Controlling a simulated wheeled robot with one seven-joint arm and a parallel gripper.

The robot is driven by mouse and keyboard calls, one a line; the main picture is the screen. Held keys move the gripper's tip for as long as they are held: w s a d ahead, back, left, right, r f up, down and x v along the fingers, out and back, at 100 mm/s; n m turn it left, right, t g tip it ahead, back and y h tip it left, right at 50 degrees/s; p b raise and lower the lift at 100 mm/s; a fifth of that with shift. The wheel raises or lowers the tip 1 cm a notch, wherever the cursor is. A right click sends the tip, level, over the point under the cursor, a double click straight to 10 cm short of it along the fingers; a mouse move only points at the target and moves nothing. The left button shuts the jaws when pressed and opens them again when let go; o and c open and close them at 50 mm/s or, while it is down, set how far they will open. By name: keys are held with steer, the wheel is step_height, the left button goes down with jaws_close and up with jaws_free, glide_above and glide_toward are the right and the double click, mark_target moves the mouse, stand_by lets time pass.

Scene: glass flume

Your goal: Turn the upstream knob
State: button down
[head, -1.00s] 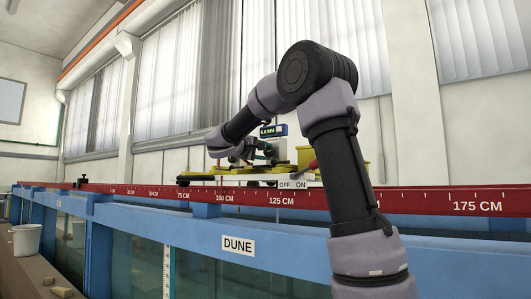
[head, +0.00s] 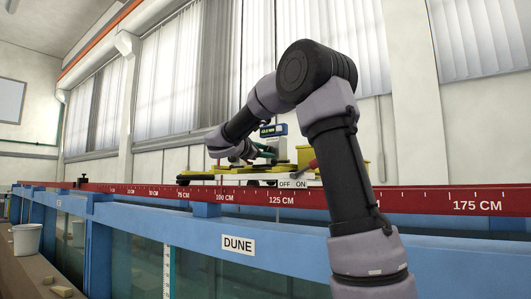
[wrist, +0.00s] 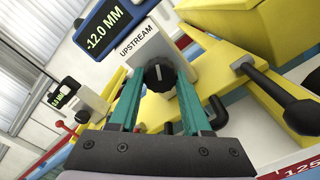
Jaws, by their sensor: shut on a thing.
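The upstream knob (wrist: 158,74) is a round black knob with a pale pointer mark, on a white panel marked UPSTREAM (wrist: 140,42) in the wrist view. My gripper (wrist: 158,80) has its two teal fingers shut on the knob, one on each side. A blue-framed display (wrist: 108,28) beside the panel reads -12.0 MM. In the head view my gripper (head: 265,149) is small at the yellow carriage (head: 232,169), below the display (head: 273,130). The knob cannot be made out there.
A second small display (wrist: 62,95) stands left in the wrist view. A black-handled lever (wrist: 285,95) and yellow box (wrist: 285,35) are to the right. In the head view, the red scale rail (head: 420,200) runs along the blue flume frame (head: 150,219), with an OFF/ON switch plate (head: 293,184).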

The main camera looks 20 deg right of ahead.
steer(key=shift+f+n, duration=0.15)
steer(key=shift+n, duration=2.05)
steer(key=shift+c, duration=1.8)
jaws_free()
steer(key=v, duration=1.1)
